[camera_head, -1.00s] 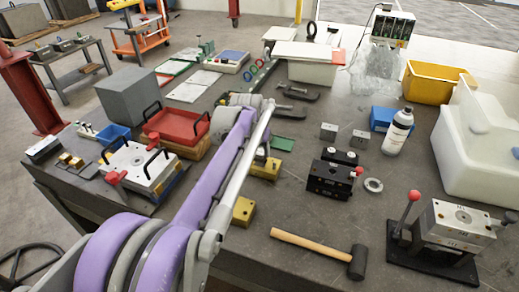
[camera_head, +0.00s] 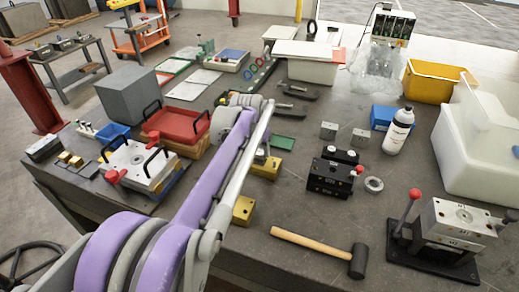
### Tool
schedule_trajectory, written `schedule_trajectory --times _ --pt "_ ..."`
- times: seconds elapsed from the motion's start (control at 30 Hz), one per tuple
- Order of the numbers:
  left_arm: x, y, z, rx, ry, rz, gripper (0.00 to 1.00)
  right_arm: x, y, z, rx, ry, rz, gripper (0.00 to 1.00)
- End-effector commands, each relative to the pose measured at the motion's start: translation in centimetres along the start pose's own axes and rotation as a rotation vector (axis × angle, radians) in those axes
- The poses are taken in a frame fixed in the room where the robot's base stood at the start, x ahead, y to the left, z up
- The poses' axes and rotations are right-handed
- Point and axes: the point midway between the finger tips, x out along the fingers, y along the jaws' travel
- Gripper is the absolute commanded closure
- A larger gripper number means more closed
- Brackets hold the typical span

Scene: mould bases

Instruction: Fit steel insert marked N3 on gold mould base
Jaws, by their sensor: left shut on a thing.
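A gold mould base (camera_head: 270,168) sits on the table just right of my left forearm. A second gold block (camera_head: 243,209) stands nearer the front, partly behind the arm. My left gripper (camera_head: 261,156) is low over the farther gold block, mostly hidden by my purple arm. It is shut on a small grey piece, likely a steel insert; I cannot read a mark on it or tell whether it touches the block. Two loose steel blocks (camera_head: 328,131) and (camera_head: 360,137) stand right of centre; their marks are too small to read. My right gripper is not in view.
A black block with a red knob (camera_head: 330,178) and a steel ring (camera_head: 374,184) lie to the right. A mallet (camera_head: 320,248) lies in front. A press with a red-knobbed lever (camera_head: 435,260) stands front right. A white bottle (camera_head: 398,130) and a red tray (camera_head: 178,125) stand farther back.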

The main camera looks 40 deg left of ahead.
Motion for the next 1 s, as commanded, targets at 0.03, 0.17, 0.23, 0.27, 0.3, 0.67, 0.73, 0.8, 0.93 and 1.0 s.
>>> schedule_trajectory --times 0.03,0.17,0.23,0.27,0.3,0.67,0.73,0.8,0.93,1.0 --pt "0.1 0.0 0.0 0.000 0.000 0.000 1.00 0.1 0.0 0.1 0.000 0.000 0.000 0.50" --pt "0.3 0.0 0.1 0.000 0.000 0.000 1.00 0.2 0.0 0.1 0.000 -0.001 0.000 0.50" --pt "0.5 0.0 0.2 0.000 0.000 0.000 1.00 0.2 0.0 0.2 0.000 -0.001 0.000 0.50" --pt "0.5 0.0 0.2 0.000 0.000 0.000 1.00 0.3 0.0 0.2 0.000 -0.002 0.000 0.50" --pt "0.6 0.0 0.2 0.000 0.000 0.000 1.00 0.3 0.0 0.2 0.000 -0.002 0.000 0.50" --pt "1.2 0.0 0.5 0.000 0.000 0.000 1.00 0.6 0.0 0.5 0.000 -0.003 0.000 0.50" --pt "1.3 0.0 0.5 0.000 0.000 0.000 1.00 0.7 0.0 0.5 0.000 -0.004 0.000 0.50" --pt "1.4 0.0 0.6 0.000 0.000 0.000 1.00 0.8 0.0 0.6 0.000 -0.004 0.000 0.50" --pt "1.6 0.0 0.6 0.000 0.001 0.000 1.00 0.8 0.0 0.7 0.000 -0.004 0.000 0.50" --pt "1.6 0.0 0.6 0.000 0.001 0.000 1.00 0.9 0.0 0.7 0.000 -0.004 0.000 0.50"
